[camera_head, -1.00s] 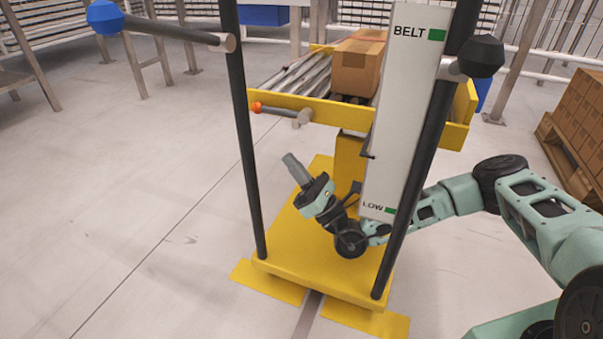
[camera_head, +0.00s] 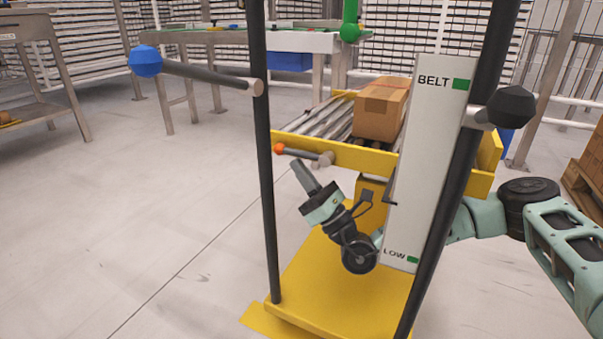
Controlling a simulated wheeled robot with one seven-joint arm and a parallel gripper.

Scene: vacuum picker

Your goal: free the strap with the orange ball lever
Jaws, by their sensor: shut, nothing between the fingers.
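The orange ball (camera_head: 279,149) sits on the left end of a short grey lever (camera_head: 302,154). The lever runs along the yellow front rail of the roller carriage to a pale hub. My gripper (camera_head: 297,164) is shut and empty, with its fingers pointing up and left. Its tips appear just below the lever, right of the ball; I cannot tell whether they touch it. I cannot make out the strap. A brown carton (camera_head: 382,108) sits on the rollers behind the yellow rail.
A lever with a blue ball (camera_head: 145,60) sticks out left from the left post, and a black knob (camera_head: 510,106) is on the right post. The white BELT/LOW board (camera_head: 428,160) stands right of my gripper. The floor at left is clear.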

